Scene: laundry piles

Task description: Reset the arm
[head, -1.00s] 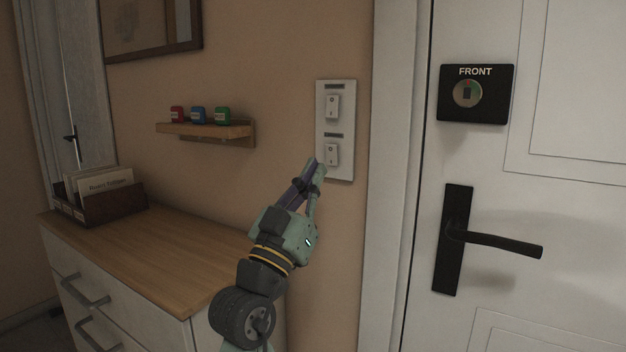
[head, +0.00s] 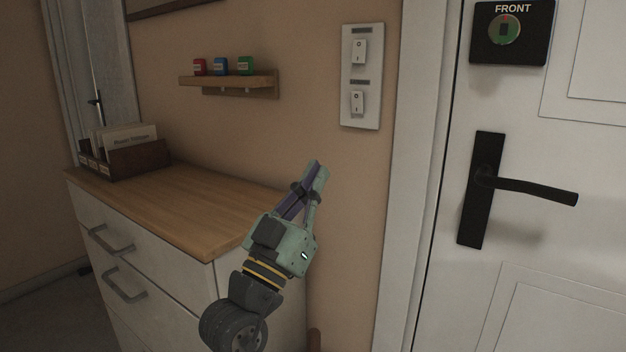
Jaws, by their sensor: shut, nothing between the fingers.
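My gripper (head: 318,168) is shut and empty, pointing up and slightly right. It is in front of the tan wall, to the right of the dresser's front corner and below the switch plate. A clear gap shows between the fingertips and the white switch plate (head: 362,76). The plate carries two rocker switches, an upper switch (head: 359,51) and a lower switch (head: 357,102).
A dresser (head: 180,205) with a wooden top stands at left, with a card box (head: 140,157) on it. A small shelf (head: 228,84) holds red, blue and green items. A white door (head: 560,240) with a black handle (head: 525,187) is at right.

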